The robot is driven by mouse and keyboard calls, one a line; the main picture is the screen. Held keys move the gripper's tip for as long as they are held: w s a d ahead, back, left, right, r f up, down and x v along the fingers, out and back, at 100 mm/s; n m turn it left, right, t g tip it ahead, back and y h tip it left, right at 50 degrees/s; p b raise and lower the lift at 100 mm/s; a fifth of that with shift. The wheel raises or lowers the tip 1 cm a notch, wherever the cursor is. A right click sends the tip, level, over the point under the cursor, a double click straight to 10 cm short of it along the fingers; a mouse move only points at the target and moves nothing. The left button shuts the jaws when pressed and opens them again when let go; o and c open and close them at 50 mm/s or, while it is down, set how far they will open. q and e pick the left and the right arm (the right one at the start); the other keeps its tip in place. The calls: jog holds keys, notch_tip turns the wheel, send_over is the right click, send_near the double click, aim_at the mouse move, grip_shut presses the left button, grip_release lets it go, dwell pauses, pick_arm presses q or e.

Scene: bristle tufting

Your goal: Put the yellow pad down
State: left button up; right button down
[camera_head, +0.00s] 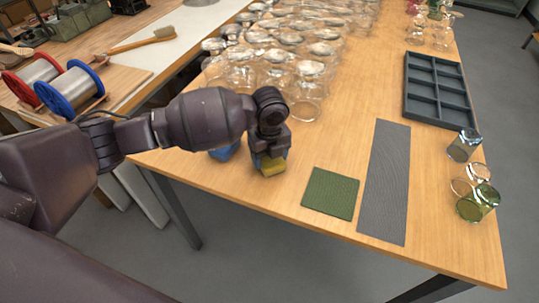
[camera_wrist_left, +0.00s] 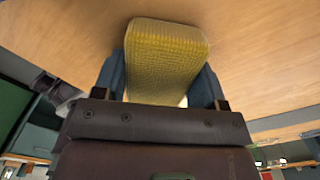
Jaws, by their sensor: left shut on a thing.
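My left gripper (camera_head: 269,161) is shut on the yellow pad (camera_head: 272,168) near the front edge of the wooden table, left of a green mat. In the left wrist view the yellow pad (camera_wrist_left: 166,50) is a textured, rounded block between the two fingers of the gripper (camera_wrist_left: 165,82), with the table top just beyond it. I cannot tell whether the pad touches the table. My right gripper is in neither view.
The green mat (camera_head: 331,193) and a long grey mat (camera_head: 388,180) lie to the right. Several upturned glasses (camera_head: 307,92) crowd the table behind the gripper. A blue item (camera_head: 225,152) is partly hidden by my arm. A dark compartment tray (camera_head: 435,88) and coloured glasses (camera_head: 477,203) stand at right.

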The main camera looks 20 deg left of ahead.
pick_arm(q)
jog(key=shift+f, duration=0.2)
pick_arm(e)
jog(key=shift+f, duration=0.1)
pick_arm(q)
jog(key=o, duration=0.9)
jog(key=shift+c, duration=0.2)
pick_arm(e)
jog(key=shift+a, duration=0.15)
pick_arm(q)
notch_tip(320, 180, up, 12)
jog(key=p, duration=0.2)
jog(key=shift+r, duration=0.25)
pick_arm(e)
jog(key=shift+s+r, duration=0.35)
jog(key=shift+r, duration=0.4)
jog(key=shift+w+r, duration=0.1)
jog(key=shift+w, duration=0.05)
